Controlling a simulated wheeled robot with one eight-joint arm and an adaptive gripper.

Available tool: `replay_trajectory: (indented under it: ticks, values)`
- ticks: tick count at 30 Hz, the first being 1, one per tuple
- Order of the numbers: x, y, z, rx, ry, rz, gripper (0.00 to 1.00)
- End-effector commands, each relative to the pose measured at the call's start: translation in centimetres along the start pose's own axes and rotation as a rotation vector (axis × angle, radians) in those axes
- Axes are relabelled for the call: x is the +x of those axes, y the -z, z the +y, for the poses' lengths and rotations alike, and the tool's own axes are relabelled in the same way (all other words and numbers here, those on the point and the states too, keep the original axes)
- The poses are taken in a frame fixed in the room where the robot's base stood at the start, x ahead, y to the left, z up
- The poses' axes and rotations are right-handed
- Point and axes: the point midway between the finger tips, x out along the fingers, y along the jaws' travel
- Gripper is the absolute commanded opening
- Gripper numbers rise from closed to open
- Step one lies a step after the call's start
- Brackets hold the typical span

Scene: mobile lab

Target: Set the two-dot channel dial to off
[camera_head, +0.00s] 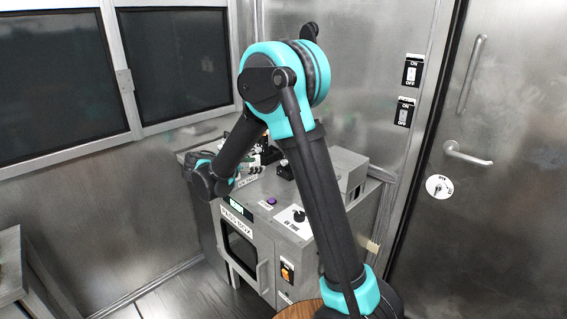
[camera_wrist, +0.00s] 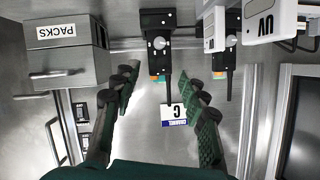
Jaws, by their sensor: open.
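My gripper (camera_wrist: 160,84) is open and empty, its two dark green fingers spread in the wrist view. Between and beyond the fingertips is a black fixture (camera_wrist: 158,24) with a small round grey knob and a long dark bar. A white card reading "CHANNEL C" (camera_wrist: 174,115) shows at the bar's end, upside down. A second similar black fixture (camera_wrist: 229,58) stands to its right. I cannot make out dots on either, so I cannot tell which is the two-dot channel dial. In the head view my gripper (camera_head: 246,163) is over the cabinet's back left, partly hidden by my arm.
The grey cabinet (camera_head: 252,235) carries a purple button (camera_head: 271,200) and a black knob on a white plate (camera_head: 298,216). A box labelled "PACKS" (camera_wrist: 62,50) is left in the wrist view.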

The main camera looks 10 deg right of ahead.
Motion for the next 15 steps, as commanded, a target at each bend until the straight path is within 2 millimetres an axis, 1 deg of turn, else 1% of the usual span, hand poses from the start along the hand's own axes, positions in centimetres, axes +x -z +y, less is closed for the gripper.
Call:
replay_trajectory:
  ticks: [15]
  values:
    - [10.0, 0.0, 0.1, 0.000, -0.004, -0.002, 0.43]
